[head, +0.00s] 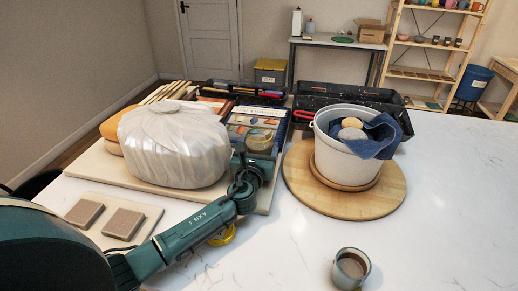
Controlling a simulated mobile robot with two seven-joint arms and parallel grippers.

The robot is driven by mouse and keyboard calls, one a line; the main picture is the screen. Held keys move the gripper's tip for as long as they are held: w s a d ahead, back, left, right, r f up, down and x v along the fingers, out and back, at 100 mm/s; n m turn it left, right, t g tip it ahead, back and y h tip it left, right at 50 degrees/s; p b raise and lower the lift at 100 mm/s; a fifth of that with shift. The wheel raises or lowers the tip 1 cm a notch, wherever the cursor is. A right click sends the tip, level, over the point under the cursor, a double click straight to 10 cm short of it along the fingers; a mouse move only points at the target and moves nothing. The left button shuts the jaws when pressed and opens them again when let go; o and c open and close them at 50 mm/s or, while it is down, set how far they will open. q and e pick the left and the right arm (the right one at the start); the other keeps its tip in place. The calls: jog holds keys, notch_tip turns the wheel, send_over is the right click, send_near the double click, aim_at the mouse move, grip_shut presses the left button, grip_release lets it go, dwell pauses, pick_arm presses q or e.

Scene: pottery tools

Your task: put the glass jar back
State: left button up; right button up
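My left arm reaches in from the lower left, and its gripper (257,158) is over the board's right side, beside the plastic-wrapped lump. A small clear round thing with a yellowish rim, which looks like the glass jar (260,139), shows right at the far end of this gripper, in front of the books. The gripper's own body hides its fingers, so I cannot tell whether they are closed on the jar or only near it. My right gripper is not in view.
A wrapped clay lump (172,143) stands left of the gripper. A white bucket (343,155) with a blue cloth sits on a round wooden board (300,178) to the right. A small cup (350,268) stands in front. Black trays (310,98) line the back. The right tabletop is clear.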

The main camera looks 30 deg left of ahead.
pick_arm(q)
jog(key=o, duration=1.3)
jog(key=shift+f, duration=0.15)
jog(key=shift+o, duration=0.2)
jog(key=shift+s+d+r, duration=0.1)
jog(key=shift+s+r, duration=0.05)
jog(key=shift+r, duration=0.05)
jog(key=v, duration=1.1)
jog(key=shift+s+r, duration=0.1)
jog(key=shift+s, duration=0.25)
